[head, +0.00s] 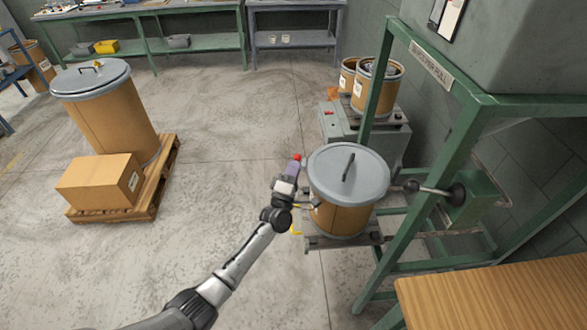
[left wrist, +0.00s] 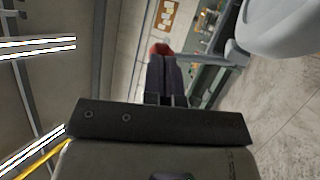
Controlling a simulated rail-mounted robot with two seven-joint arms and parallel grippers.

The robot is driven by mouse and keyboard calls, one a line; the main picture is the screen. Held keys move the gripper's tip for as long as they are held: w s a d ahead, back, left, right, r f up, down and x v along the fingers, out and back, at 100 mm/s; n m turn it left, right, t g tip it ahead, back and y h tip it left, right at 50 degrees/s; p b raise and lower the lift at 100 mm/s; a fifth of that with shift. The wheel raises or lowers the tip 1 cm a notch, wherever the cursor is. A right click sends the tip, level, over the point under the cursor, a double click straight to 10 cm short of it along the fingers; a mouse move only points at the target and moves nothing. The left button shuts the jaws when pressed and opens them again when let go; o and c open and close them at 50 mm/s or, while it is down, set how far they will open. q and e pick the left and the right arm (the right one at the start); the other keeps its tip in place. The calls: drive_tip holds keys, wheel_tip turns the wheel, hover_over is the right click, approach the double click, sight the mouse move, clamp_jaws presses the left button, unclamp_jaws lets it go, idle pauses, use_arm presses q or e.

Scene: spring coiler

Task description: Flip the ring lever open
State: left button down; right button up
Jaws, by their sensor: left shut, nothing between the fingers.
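The brown drum (head: 340,218) stands upright on a low stand beside the green frame. Its grey lid (head: 372,172) has a dark handle on top. A small metal piece at the left side of the drum's rim, near my wrist, may be the ring lever (head: 312,206); I cannot tell its position clearly. My left gripper (head: 296,158) is just left of the lid, apart from it, with its red-tipped fingers closed and empty. In the left wrist view the closed fingers (left wrist: 161,50) point away, and a grey rounded part, probably the lid (left wrist: 285,25), shows at upper right. My right gripper is not in view.
The green frame (head: 437,165) and a black-knobbed lever (head: 430,189) stand right of the drum. A grey machine (head: 340,120) with small drums is behind. A pallet (head: 160,180) with a box (head: 98,187) and large drum is at left. Floor between is clear.

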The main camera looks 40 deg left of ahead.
sight(296, 155)
use_arm(q)
drive_tip(key=shift+w+a+r+n+g+h+p, duration=0.25)
drive_tip(key=shift+w+r+g+p, duration=0.4)
drive_tip(key=shift+p, duration=1.8)
drive_tip(key=shift+w+a+r+n+g+h+p, duration=0.25)
drive_tip(key=shift+r+g+p, duration=0.7)
drive_tip(key=shift+p, duration=1.5)
drive_tip(key=shift+w+g, duration=0.3)
drive_tip(key=shift+w+a+f+p, duration=0.1)
drive_tip(key=shift+w+a+p, duration=0.1)
drive_tip(key=shift+p, duration=0.15)
drive_tip(key=shift+w+a+r+b, duration=0.2)
drive_tip(key=shift+w+a+b, duration=0.15)
drive_tip(key=shift+w, duration=0.3)
drive_tip(key=shift+a, duration=0.1)
drive_tip(key=shift+r, duration=0.15)
